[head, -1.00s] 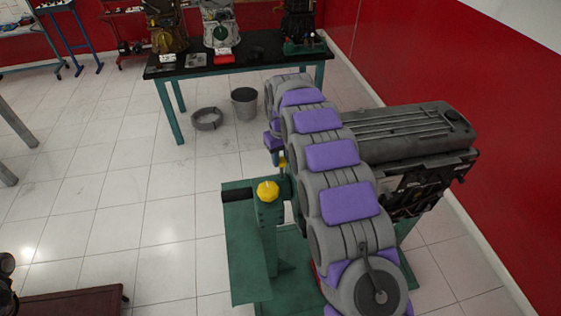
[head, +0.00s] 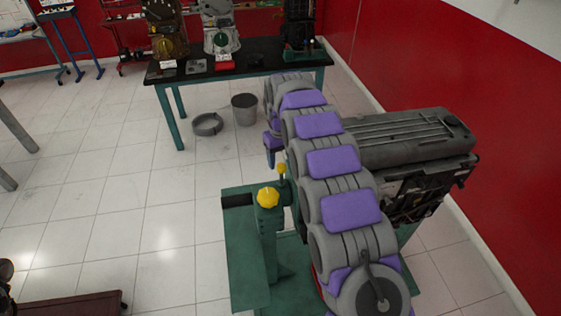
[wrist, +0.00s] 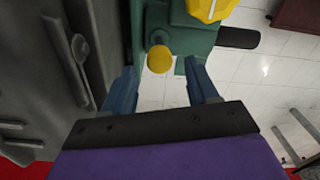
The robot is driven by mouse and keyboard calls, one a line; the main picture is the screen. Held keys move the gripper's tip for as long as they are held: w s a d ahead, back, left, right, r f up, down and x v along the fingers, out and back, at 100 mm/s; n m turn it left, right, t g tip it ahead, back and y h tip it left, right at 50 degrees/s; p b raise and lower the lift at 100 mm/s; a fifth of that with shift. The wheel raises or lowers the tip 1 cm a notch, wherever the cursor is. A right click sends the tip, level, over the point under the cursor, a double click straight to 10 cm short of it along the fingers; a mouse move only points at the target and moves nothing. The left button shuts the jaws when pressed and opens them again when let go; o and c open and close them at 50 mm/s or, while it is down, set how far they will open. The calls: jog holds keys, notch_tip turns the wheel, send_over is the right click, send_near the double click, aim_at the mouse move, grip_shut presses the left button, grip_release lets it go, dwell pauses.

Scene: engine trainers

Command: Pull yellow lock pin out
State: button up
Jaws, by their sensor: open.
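The green engine stand (head: 243,250) carries a large lobed yellow knob (head: 268,198) on its post. A smaller yellow pin (head: 281,170) stands just behind that knob, close to my arm. In the wrist view the round yellow pin head (wrist: 160,59) lies just beyond my fingertips, roughly centred between them, with the lobed knob (wrist: 208,8) further up. My gripper (wrist: 163,78) is open, with a blue finger on each side and nothing held. Whether a fingertip touches the pin I cannot tell. In the head view my arm mostly hides the gripper.
A grey engine (head: 415,140) sits on the stand right of my arm; its side (wrist: 65,80) fills the left of the wrist view. A black-topped bench (head: 235,68) with engine parts, a bucket (head: 245,110) and a ring stand behind. Left floor is mostly clear.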

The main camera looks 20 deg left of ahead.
aim_at(281, 164)
notch_tip(281, 164, up, 15)
jog(key=p, duration=0.4)
jog(key=shift+w+r, duration=0.1)
dwell(0.5)
